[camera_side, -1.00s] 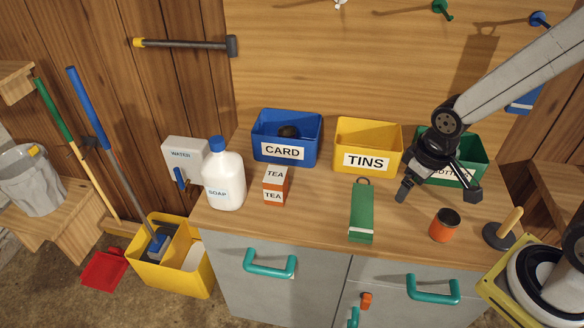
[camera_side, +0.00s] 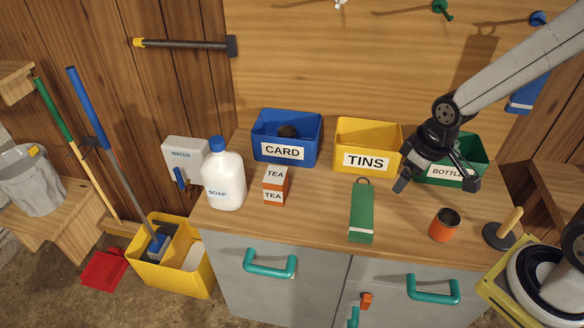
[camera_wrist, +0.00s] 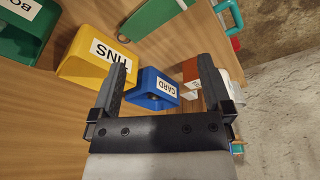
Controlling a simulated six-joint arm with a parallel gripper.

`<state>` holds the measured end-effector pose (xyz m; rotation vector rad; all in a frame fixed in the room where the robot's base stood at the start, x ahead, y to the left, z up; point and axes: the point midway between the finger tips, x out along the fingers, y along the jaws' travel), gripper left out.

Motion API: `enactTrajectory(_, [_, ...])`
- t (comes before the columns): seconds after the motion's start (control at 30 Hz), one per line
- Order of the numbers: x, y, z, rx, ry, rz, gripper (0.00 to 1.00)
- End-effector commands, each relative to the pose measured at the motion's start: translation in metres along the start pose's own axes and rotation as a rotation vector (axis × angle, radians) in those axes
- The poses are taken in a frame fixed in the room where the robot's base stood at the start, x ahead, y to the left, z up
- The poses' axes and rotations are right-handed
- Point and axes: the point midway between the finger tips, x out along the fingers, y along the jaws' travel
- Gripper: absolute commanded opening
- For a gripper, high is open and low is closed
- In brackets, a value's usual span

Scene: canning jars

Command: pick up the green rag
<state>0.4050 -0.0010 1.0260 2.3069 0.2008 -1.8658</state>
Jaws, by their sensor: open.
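The green rag (camera_side: 361,212) appears as a long flat green piece with a dark loop at its far end. It lies on the bench top in front of the yellow TINS bin, and part of it shows at the top of the wrist view (camera_wrist: 160,14). My gripper (camera_side: 436,184) is above the bench to the right of the rag, in front of the green bin. In the wrist view its two fingers (camera_wrist: 162,62) are spread wide with nothing between them. The gripper is apart from the rag.
Blue CARD (camera_side: 284,152), yellow TINS (camera_side: 366,160) and green BOTTLES (camera_side: 475,148) bins line the back. An orange tin (camera_side: 444,226) and a wooden-handled plunger (camera_side: 503,230) stand right of the rag. A tea box (camera_side: 275,186) and soap bottle (camera_side: 223,182) stand left.

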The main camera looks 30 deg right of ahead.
Motion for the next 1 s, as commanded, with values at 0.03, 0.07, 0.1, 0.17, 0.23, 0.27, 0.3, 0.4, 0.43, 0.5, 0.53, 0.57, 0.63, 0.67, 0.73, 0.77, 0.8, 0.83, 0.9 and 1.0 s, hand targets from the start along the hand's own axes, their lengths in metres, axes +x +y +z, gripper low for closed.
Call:
enactTrajectory(0.03, [0.004,0.001,-0.003,-0.057,-0.008,-0.002,1.0])
enactTrajectory(0.07, [0.006,0.002,-0.005,-0.096,-0.012,-0.003,1.0])
enactTrajectory(0.1, [0.009,0.003,-0.008,-0.149,-0.017,-0.005,1.0])
enactTrajectory(0.17, [0.013,0.004,-0.012,-0.232,-0.025,-0.008,1.0])
enactTrajectory(0.23, [0.019,0.006,-0.016,-0.331,-0.034,-0.013,1.0])
enactTrajectory(0.27, [0.022,0.006,-0.018,-0.374,-0.038,-0.015,1.0])
enactTrajectory(0.3, [0.025,0.007,-0.021,-0.43,-0.043,-0.018,1.0])
enactTrajectory(0.4, [0.034,0.009,-0.027,-0.571,-0.054,-0.028,1.0])
enactTrajectory(0.43, [0.036,0.01,-0.029,-0.614,-0.057,-0.031,1.0])
enactTrajectory(0.5, [0.043,0.011,-0.033,-0.713,-0.064,-0.039,1.0])
enactTrajectory(0.53, [0.046,0.012,-0.034,-0.754,-0.067,-0.043,1.0])
enactTrajectory(0.57, [0.049,0.013,-0.036,-0.796,-0.07,-0.047,1.0])
enactTrajectory(0.63, [0.056,0.014,-0.04,-0.896,-0.075,-0.057,1.0])
enactTrajectory(0.67, [0.059,0.015,-0.041,-0.938,-0.078,-0.062,1.0])
enactTrajectory(0.73, [0.066,0.016,-0.044,-1.036,-0.083,-0.072,1.0])
enactTrajectory(0.77, [0.069,0.017,-0.045,-1.078,-0.085,-0.078,1.0])
enactTrajectory(0.8, [0.073,0.018,-0.047,-1.134,-0.087,-0.084,1.0])
enactTrajectory(0.83, [0.077,0.018,-0.048,-1.177,-0.089,-0.09,1.0])
enactTrajectory(0.9, [0.085,0.019,-0.051,-1.275,-0.092,-0.104,1.0])
enactTrajectory(1.0, [0.096,0.021,-0.055,-1.415,-0.095,-0.124,1.0])
